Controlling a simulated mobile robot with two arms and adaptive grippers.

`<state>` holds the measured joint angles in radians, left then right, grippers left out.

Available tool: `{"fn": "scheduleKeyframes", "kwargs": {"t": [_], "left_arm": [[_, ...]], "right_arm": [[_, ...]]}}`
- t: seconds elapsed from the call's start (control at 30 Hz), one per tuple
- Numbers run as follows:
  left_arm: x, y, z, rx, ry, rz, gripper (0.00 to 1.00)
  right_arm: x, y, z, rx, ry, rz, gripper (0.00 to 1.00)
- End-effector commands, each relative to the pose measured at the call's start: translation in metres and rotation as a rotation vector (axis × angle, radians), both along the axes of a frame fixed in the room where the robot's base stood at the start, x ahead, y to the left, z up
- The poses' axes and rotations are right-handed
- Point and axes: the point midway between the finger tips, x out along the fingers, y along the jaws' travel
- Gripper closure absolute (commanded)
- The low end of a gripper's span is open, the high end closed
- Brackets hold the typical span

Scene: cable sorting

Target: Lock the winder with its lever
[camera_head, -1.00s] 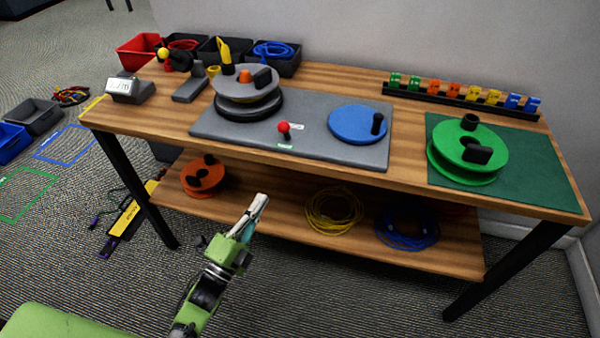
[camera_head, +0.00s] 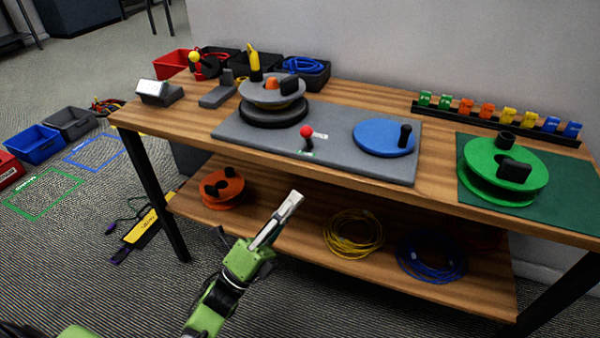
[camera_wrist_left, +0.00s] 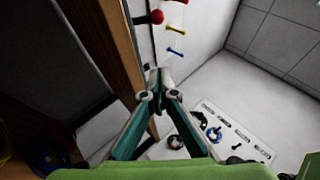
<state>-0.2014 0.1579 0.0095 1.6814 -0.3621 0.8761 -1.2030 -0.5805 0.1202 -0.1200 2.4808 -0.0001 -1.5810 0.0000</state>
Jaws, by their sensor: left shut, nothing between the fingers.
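The winder has a grey base plate (camera_head: 235,128) on the table. A grey spool (camera_head: 270,92) sits on its left side, and a blue disc (camera_head: 375,139) with a black crank handle (camera_head: 405,135) on its right. The lever (camera_head: 307,134), with a red ball knob, stands at the plate's front edge between a white label and a green label. The red knob (camera_wrist_left: 157,16) also shows at the top of the left wrist view. My left gripper (camera_head: 296,197) is shut and empty, in front of the table and below the lever, apart from it. My right gripper is out of view.
The wooden table edge (camera_head: 340,181) lies between my gripper and the plate. A lower shelf (camera_head: 310,250) holds an orange spool (camera_head: 222,188) and yellow (camera_head: 353,233) and blue (camera_head: 432,257) cables. A green spool (camera_head: 502,170) stands at right on a green mat.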

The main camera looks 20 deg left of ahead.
Motion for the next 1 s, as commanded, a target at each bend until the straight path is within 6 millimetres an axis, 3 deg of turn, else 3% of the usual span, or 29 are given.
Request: {"fn": "scheduleKeyframes", "kwargs": {"t": [0.47, 0.7, 1.0], "left_arm": [[0.065, -0.037, 0.059, -0.002, -0.004, -0.002, 1.00], [0.080, -0.011, 0.069, 0.001, 0.000, 0.000, 1.00], [0.084, -0.004, 0.072, -0.001, 0.000, -0.001, 1.00]], "right_arm": [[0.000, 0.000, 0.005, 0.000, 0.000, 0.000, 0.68], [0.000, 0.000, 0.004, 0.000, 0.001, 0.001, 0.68], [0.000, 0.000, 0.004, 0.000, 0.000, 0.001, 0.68]]}}
